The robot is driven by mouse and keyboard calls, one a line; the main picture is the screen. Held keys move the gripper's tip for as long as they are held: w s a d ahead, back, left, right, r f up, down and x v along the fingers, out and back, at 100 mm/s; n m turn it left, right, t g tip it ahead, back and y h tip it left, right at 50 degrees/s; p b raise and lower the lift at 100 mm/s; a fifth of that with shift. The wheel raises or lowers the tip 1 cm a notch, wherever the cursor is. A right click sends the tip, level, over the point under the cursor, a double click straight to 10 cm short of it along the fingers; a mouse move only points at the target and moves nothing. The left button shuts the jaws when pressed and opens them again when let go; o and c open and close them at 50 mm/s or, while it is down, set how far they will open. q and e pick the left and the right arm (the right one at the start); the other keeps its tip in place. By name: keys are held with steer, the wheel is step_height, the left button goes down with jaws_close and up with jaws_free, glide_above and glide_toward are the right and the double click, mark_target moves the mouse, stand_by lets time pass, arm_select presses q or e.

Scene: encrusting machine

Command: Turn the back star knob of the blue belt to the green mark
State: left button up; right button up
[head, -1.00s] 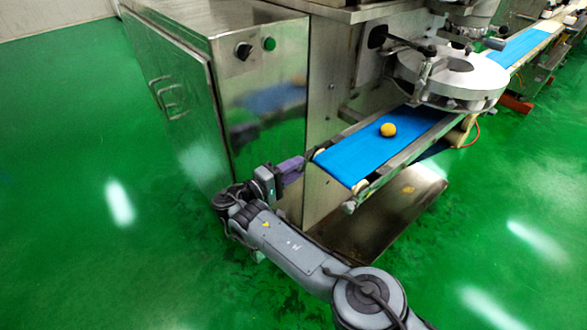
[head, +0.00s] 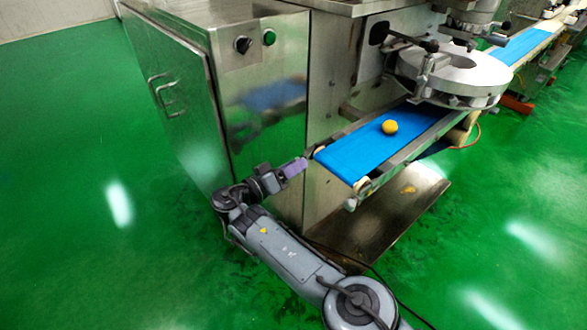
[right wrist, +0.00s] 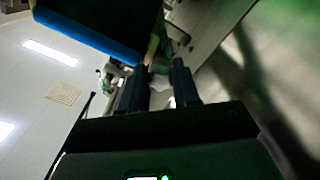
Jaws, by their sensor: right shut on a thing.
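The blue belt (head: 352,158) runs from the machine toward the front in the head view. My right gripper (head: 306,162) is at the belt's near left corner, beside the machine's side. It is shut on the back star knob, which the fingers mostly hide in the head view. In the right wrist view, the two dark fingers of my right gripper (right wrist: 160,85) point toward the belt end, with a small pale patch between them. The belt's blue edge (right wrist: 85,30) shows at the top left there. I cannot make out the green mark. My left gripper is not in view.
A yellow dough ball (head: 389,127) sits on the belt. A steel cabinet (head: 170,100) with a black switch and a green button stands left of my right gripper. A round steel turntable (head: 455,80) is above the belt. Green floor is open at left and front.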

steer(key=shift+m, duration=0.8)
steer(key=o, duration=1.1)
steer(key=shift+c, duration=0.2)
steer(key=shift+a, duration=0.15)
steer(key=b+v, duration=0.4)
steer(key=v, duration=0.6)
steer(key=shift+s+a, duration=0.25)
